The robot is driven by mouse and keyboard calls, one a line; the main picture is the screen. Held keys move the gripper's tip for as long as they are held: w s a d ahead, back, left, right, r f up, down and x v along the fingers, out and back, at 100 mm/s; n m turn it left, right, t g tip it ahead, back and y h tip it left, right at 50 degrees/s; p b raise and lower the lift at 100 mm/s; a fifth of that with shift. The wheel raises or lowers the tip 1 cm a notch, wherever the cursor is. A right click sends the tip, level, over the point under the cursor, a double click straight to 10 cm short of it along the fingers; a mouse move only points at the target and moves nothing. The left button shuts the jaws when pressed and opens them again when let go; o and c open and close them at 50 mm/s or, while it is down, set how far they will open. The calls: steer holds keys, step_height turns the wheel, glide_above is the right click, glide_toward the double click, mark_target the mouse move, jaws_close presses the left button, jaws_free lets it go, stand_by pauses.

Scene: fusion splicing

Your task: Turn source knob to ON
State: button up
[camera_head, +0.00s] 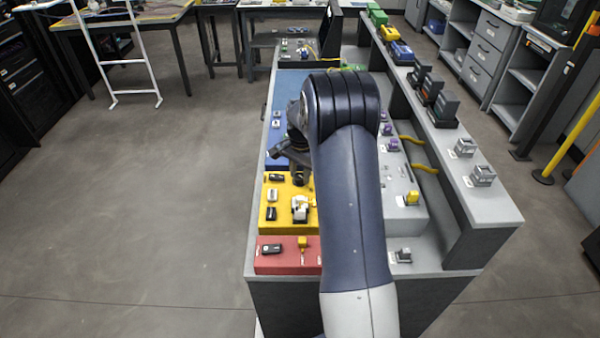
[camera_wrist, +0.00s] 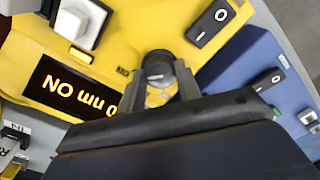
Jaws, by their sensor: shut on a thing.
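In the wrist view, a dark round source knob (camera_wrist: 158,65) stands on the yellow unit (camera_wrist: 115,35). My gripper (camera_wrist: 163,80) is shut on the knob, one finger on each side. A black display (camera_wrist: 65,88) beside it is lit orange and reads, upside down, "0 nm ON"; my finger and wrist hide the start of the text. In the head view, the yellow unit (camera_head: 268,222) lies on the bench and my gripper (camera_head: 300,178) reaches down at its far part. My arm hides the knob there.
A black rocker switch (camera_wrist: 213,22) and a white square button (camera_wrist: 78,22) are close to the knob. A blue unit (camera_wrist: 245,70) adjoins the yellow one. In the head view, a red unit (camera_head: 285,262) lies nearer and a raised grey shelf (camera_head: 440,150) runs along the right.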

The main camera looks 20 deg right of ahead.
mark_target(301, 176)
steer(key=o, duration=1)
steer(key=shift+r, duration=0.15)
step_height(301, 176, up, 10)
steer(key=shift+s+d+r+b, duration=0.1)
steer(key=shift+s+r+b, duration=0.05)
steer(key=shift+r+b, duration=0.15)
steer(key=shift+f, duration=0.1)
step_height(301, 176, down, 11)
steer(key=shift+r+p, duration=0.1)
steer(key=shift+p, duration=0.25)
steer(key=shift+n, duration=0.3)
